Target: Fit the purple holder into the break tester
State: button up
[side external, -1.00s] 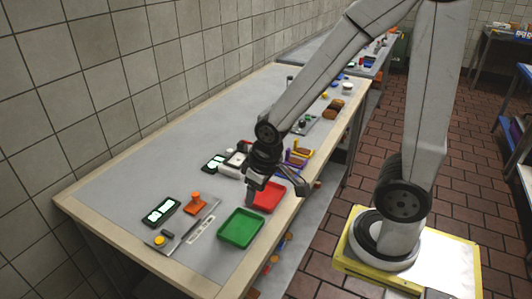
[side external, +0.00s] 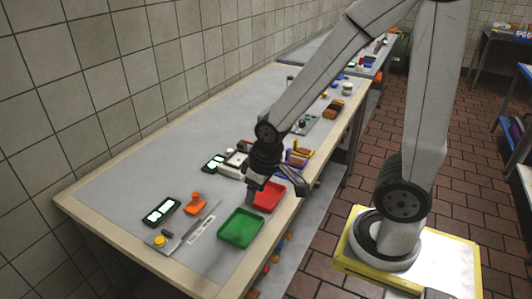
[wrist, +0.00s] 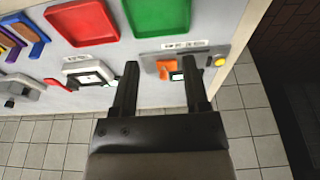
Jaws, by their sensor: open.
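The purple holder (side external: 291,162) lies on the bench beside a yellow-orange holder and a blue one. In the wrist view the purple holder (wrist: 10,37) is at the far left edge, partly cut off. My gripper (side external: 252,190) is over the bench near the red tray, apart from the purple holder. In the wrist view my gripper (wrist: 158,67) has its two fingers apart with nothing held between them. A white device (wrist: 90,72) and a plate with an orange part (wrist: 167,68) are in view. Their labels are too small to read, so I cannot tell which is the break tester.
The red tray (side external: 268,204) and green tray (side external: 241,238) lie along the bench's front side. A yellow button (side external: 159,240) is on the near plate, beside a dark display unit (side external: 161,211). The bench's left part is clear. More small items stand farther along.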

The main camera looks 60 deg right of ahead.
dwell(0.4)
jog(key=m+g, duration=0.3)
jog(key=m, duration=1.5)
send_over(288, 149)
notch_tip(288, 149, down, 6)
jog(key=shift+s+r, duration=0.1)
jog(key=shift+r, duration=0.1)
jog(key=shift+f, duration=3.9)
grip_shut()
